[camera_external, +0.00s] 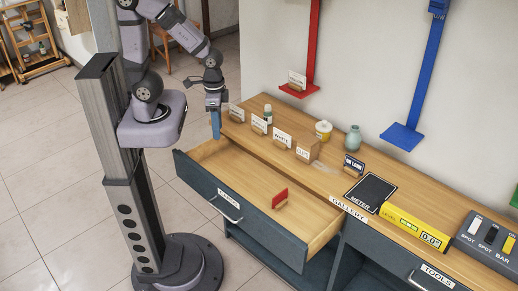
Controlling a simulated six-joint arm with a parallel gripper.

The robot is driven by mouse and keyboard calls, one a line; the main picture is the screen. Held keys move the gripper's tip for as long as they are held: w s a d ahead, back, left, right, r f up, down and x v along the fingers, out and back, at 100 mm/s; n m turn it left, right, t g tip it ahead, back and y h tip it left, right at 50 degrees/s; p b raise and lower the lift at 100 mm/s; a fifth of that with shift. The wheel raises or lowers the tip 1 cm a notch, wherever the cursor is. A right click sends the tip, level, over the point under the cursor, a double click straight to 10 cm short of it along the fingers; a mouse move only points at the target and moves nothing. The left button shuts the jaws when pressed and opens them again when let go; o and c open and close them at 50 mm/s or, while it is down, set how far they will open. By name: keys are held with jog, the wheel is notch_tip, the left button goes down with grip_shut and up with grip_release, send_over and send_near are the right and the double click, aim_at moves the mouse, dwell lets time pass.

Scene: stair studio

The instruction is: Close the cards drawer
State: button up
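The cards drawer (262,237) is pulled well out of the dark cabinet, with a "CARDS" label and a metal handle (226,208) on its front. My gripper (215,108) points down above the drawer's far left corner, apart from the front handle. A narrow blue piece (216,124) extends below it. I cannot tell whether this is a held thing or the fingers, nor whether the fingers are open.
The wooden countertop behind the drawer bears several label cards (282,139), a green vase (354,138), a black meter pad (370,192) and a yellow box (414,228). A red shelf (299,90) and a blue shelf (402,137) hang on the wall. Another drawer, labelled "TOOLS" (437,275), is at right.

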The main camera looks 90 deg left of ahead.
jog(key=shift+s+d+f+m, duration=0.1)
jog(key=shift+d+f+m, duration=0.15)
jog(key=shift+d, duration=0.3)
jog(key=shift+s+d+f+m, duration=0.15)
jog(key=shift+d+m, duration=0.2)
jog(key=shift+d, duration=0.2)
grip_shut()
jog(key=s+d+f+m+t+y+b, duration=0.1)
jog(key=s+d+f+m+y+b, duration=0.15)
jog(key=s+d+f+m, duration=0.6)
jog(key=s+d+f+m+y+b, duration=0.2)
jog(key=s+d+f+m+b, duration=0.3)
jog(key=d+f+m, duration=0.55)
jog(key=w+d+r+m+t+y+p, duration=0.1)
jog(key=w+d+r+m+t, duration=0.3)
jog(key=w+d+r+m, duration=0.2)
jog(key=shift+w+d+r+m, duration=0.25)
jog(key=shift+d+r+m, duration=0.15)
jog(key=shift+d+r, duration=0.4)
